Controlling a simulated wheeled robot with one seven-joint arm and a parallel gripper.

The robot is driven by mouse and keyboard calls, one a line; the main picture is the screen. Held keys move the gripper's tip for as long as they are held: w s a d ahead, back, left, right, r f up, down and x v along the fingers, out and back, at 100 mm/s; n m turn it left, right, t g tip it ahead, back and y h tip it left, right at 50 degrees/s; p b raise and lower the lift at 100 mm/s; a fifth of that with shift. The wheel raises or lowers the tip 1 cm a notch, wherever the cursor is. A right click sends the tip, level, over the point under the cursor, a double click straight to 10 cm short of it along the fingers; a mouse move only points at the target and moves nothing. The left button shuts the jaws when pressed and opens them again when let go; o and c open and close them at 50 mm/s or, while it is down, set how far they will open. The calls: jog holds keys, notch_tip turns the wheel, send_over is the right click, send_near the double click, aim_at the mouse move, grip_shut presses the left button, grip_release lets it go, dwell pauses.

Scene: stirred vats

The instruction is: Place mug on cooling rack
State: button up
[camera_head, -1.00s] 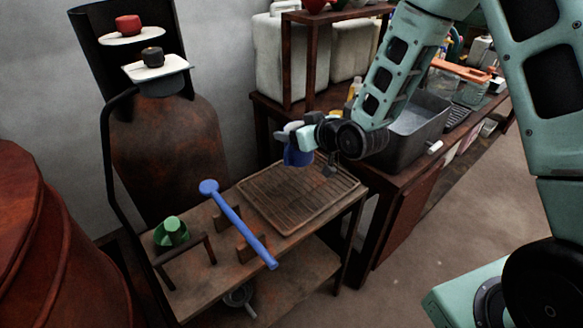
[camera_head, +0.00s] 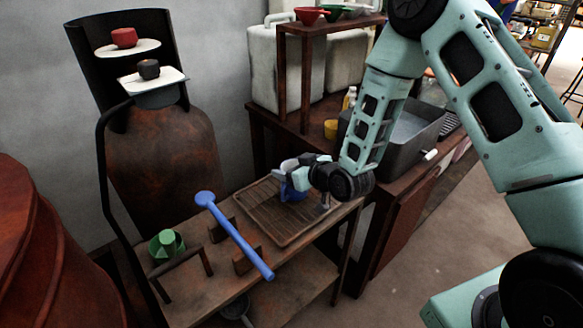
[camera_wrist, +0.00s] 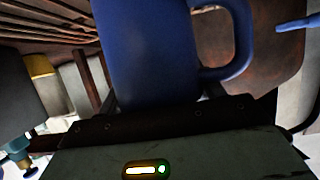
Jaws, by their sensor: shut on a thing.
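The blue mug (camera_head: 292,191) is held in my gripper (camera_head: 291,170) over the back right part of the cooling rack (camera_head: 262,222). The rack is a brown slatted tray lying on a low wooden table. The mug looks very low over the slats; I cannot tell whether it touches them. In the wrist view the mug (camera_wrist: 150,50) fills the middle, with its handle on the right. The fingers hide part of the mug in the head view.
A blue long-handled tool (camera_head: 234,236) lies on wooden supports left of the rack. A green cup (camera_head: 166,244) stands at the table's left end. A grey basin (camera_head: 398,145) and yellow cup (camera_head: 331,129) are on the bench behind. Most of the rack is bare.

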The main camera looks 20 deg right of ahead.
jog(key=o, duration=1.3)
jog(key=shift+f, duration=0.1)
